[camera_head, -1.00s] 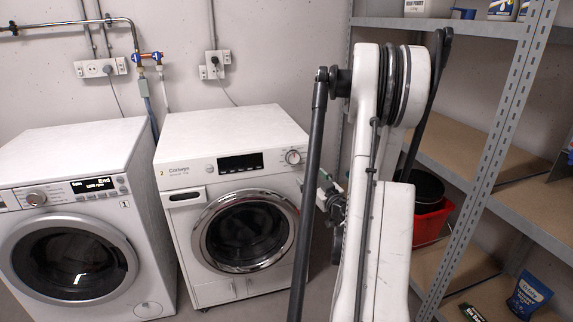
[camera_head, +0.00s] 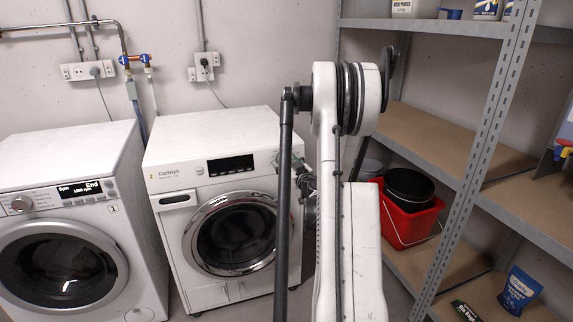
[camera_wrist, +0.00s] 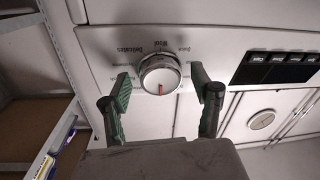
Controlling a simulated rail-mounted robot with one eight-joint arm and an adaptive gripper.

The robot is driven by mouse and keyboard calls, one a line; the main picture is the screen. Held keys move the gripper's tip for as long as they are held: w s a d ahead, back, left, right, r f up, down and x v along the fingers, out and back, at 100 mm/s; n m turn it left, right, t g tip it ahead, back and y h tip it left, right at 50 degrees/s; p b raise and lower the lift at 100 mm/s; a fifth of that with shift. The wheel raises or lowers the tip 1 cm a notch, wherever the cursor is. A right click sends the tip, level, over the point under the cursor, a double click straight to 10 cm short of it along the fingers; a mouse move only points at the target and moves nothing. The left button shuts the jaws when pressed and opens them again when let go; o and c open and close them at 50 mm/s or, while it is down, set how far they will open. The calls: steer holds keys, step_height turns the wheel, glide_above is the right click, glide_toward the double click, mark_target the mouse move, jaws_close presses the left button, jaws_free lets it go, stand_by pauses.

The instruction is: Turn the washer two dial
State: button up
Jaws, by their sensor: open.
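Washer two (camera_head: 165,140), the white right-hand machine marked 2, stands beside washer one (camera_head: 75,150). Its dial lies behind my arm in the head view. The wrist view, which appears upside down, shows the dial (camera_wrist: 160,72) as a round silver-rimmed knob with a red mark at its lower edge and program names around it. My gripper (camera_wrist: 160,97) is open, with green-padded fingertips on either side of the dial. The fingertips look apart from the knob, with gaps at both sides; depth is hard to judge.
Washer two's dark display (camera_wrist: 276,68) is beside the dial. A metal shelf rack (camera_head: 480,130) stands close on the right, with a red bucket (camera_head: 405,222) on its lower part. Pipes and sockets run along the back wall.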

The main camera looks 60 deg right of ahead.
steer(key=shift+w+d, duration=0.1)
steer(key=c, duration=1.1)
steer(key=shift+c, duration=0.2)
steer(key=n, duration=0.4)
steer(key=shift+y+b, duration=0.3)
steer(key=shift+b, duration=0.05)
steer(key=shift+d+r+n+y, duration=0.15)
steer(key=shift+n+y, duration=0.25)
steer(key=shift+n, duration=1.5)
steer(key=o, duration=1.1)
